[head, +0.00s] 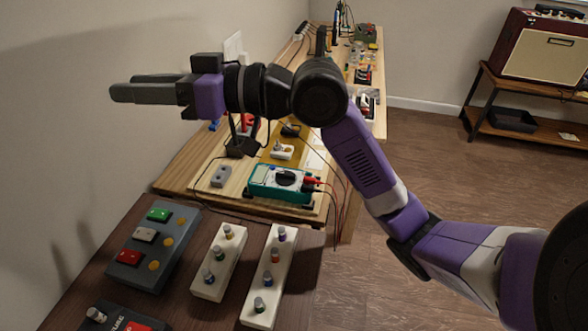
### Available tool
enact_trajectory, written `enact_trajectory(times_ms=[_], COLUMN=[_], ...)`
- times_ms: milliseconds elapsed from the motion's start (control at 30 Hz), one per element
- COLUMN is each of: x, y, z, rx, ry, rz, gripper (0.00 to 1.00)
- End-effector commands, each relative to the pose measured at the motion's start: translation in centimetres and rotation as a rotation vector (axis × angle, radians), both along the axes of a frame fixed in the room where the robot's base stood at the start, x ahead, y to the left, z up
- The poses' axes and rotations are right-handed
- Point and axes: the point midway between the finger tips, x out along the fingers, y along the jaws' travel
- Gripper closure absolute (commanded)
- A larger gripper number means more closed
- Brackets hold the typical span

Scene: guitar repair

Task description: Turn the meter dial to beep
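The meter (262,189) is a teal-edged multimeter with a white face. It lies on the wooden bench board, below and right of my gripper in the picture. Its dark dial (286,177) sits near the middle of the face; its pointer and markings are too small to read. Red and black leads plug in at the meter's right side. My gripper (122,88) is raised at the upper left, pointing left, well apart from the meter. Nothing shows held in it. Its two fingers overlap in this view, so their gap is unclear.
A dark box with coloured buttons (150,247) and two pale strips with knobs (220,262) (270,276) stand in front of the meter. A small grey pedal (221,176) is left of it. Cables hang at the bench's right edge. A wall is behind my gripper.

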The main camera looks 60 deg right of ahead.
Motion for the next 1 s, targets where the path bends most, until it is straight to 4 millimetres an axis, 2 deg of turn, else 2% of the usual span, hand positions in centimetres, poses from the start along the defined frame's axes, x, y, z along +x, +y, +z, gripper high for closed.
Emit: enact_trajectory(times_ms=[167, 267, 400, 500, 633, 800, 1000], x=[-1.5, -3.2, -6.7, -9.7, -13.1, -15.6, -15.3], y=[-3.1, -5.7, -10.5, -13.8, -17.2, -19.2, -19.2], z=[-4.0, -6.9, -10.9, -13.2, -14.9, -15.9, -17.8], rx=[-0.235, -0.354, -0.499, -0.575, -0.636, -0.665, -0.668], ry=[0.199, 0.342, 0.567, 0.722, 0.879, 0.984, 0.998], rz=[0.036, 0.039, 0.022, 0.003, -0.023, -0.038, -0.038], gripper=[0.67, 0.67, 0.67, 0.67, 0.67, 0.67, 0.67])
